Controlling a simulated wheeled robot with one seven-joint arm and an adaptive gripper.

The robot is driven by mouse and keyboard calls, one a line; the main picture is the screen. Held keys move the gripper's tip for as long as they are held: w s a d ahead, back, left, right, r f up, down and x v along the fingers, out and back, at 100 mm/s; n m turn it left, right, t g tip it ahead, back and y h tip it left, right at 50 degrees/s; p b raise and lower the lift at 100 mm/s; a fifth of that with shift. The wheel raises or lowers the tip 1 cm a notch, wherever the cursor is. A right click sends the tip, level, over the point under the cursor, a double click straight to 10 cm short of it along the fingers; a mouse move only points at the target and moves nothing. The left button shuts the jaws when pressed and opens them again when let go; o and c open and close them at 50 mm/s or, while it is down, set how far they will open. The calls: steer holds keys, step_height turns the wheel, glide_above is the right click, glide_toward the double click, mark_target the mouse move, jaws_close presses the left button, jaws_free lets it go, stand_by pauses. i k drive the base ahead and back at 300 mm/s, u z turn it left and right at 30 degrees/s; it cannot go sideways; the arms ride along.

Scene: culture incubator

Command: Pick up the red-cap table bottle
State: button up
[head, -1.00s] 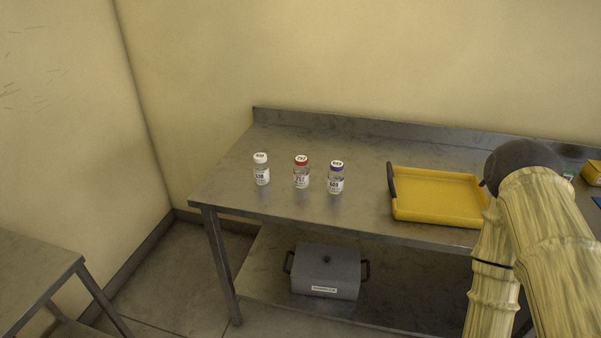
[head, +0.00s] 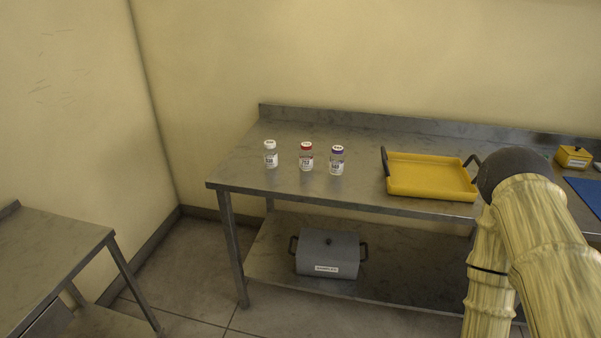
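The red-cap bottle (head: 306,157) stands upright on the steel table (head: 240,176), in the middle of a row of three. All three are clear with white labels. My arm shows at the right of the head view, in front of the table and well to the right of the bottles. My gripper is outside the frame.
A yellow tray (head: 432,176) with dark handles lies right of the bottles. A yellow box (head: 573,157) and a blue mat (head: 585,192) are farther right. A grey lidded container (head: 327,256) sits on the lower shelf. Another steel table (head: 55,250) stands at left.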

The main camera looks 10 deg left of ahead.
mark_target(306, 153)
steer(key=k, duration=0.7)
steer(key=u, duration=0.95)
steer(key=i, duration=1.2)
steer(key=z, duration=0.3)
